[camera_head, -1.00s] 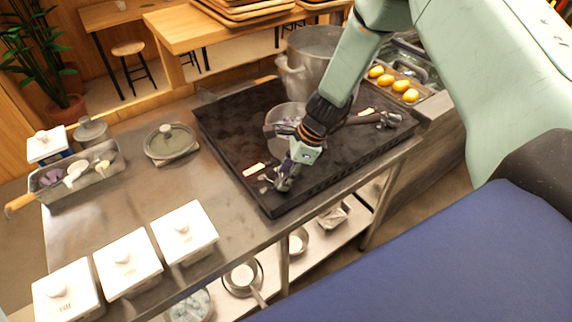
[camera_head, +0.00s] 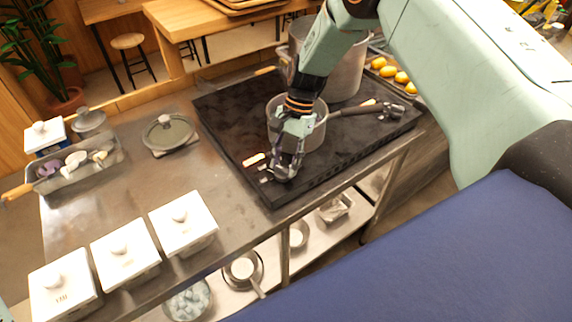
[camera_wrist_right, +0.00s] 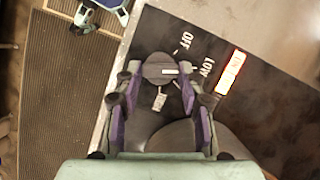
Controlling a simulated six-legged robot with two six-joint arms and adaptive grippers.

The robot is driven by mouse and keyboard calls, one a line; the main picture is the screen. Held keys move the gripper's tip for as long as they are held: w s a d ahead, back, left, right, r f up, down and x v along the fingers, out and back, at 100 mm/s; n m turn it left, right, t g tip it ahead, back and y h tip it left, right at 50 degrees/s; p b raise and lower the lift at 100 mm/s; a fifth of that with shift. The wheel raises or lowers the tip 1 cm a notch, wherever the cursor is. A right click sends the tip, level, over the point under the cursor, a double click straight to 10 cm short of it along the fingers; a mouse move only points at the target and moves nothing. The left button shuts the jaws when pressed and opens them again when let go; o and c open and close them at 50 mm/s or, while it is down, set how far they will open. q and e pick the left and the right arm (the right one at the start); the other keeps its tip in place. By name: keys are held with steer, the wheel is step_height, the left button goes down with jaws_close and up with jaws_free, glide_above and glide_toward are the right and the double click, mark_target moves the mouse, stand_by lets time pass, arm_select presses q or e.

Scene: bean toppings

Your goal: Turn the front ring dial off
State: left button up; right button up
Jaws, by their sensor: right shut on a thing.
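The round dark grey dial (camera_wrist_right: 158,67) sits at the edge of the black cooktop (camera_head: 228,118) in the right wrist view. Its short white mark points to the right, towards the LOW label (camera_wrist_right: 207,67); the OFF label (camera_wrist_right: 187,41) lies above that. My right gripper (camera_wrist_right: 160,76) is shut on the dial, a finger on each side. In the head view the right gripper (camera_head: 286,170) reaches down at the cooktop's front corner and hides most of the dial.
A lit indicator (camera_head: 253,160) is beside the dial. A small pot (camera_head: 312,134) stands just behind my right gripper, with a tall pot (camera_head: 345,75) farther back. White lidded boxes (camera_head: 184,222) line the counter's front left. Bare counter lies left of the cooktop.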

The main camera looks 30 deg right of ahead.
steer(key=n+b, duration=0.1)
steer(key=n, duration=0.1)
steer(key=n+g+h, duration=0.1)
steer(key=n, duration=0.1)
steer(key=shift+w+a+n+b, duration=0.2)
steer(key=shift+n+b, duration=0.1)
steer(key=shift+b, duration=0.1)
steer(key=shift+a+n+g+h+b, duration=0.1)
steer(key=shift+n+g+h+b, duration=0.3)
steer(key=shift+n, duration=0.75)
steer(key=shift+a+n+g+h+b, duration=0.15)
steer(key=shift+n+h, duration=0.35)
steer(key=shift+n, duration=0.65)
steer(key=shift+d, duration=0.1)
steer(key=o, duration=1.2)
steer(key=shift+c, duration=0.2)
steer(key=shift+r, duration=0.1)
steer(key=shift+w+r, duration=0.2)
steer(key=shift+r, duration=0.05)
steer(key=v, duration=1.1)
steer(key=shift+r, duration=0.15)
